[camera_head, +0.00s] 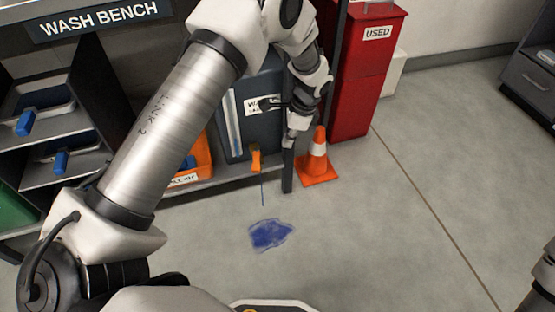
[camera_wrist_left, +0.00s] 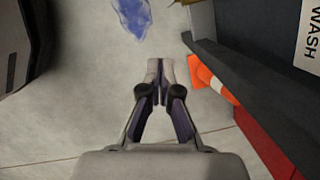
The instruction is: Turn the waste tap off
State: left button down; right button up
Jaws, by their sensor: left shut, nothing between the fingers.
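The waste tap (camera_head: 255,158) is a small yellow-orange tap low on the front of a dark grey waste tank (camera_head: 236,135). A thin blue stream (camera_head: 262,193) hangs below it, above a blue puddle (camera_head: 270,234) on the floor. My left gripper (camera_head: 289,144) is shut and empty, to the right of the tap and apart from it. In the left wrist view, my shut fingers (camera_wrist_left: 160,68) point toward the floor beside the tank, with the puddle (camera_wrist_left: 132,16) ahead. A yellow bit at the top edge there seems to be the tap. My right gripper is out of view.
An orange traffic cone (camera_head: 318,160) stands close right of my left gripper, before a red USED bin (camera_head: 366,75). A dark bench post (camera_head: 287,172) stands just below the gripper. An orange container (camera_head: 196,160) sits left of the tank.

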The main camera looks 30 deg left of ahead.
aim_at(256, 160)
pick_arm(q)
jog(key=s+a+f+b, duration=0.3)
jog(key=a+f+b, duration=0.2)
jog(key=f+b, duration=0.2)
jog(key=shift+x, duration=1.15)
jog(key=shift+s, duration=0.1)
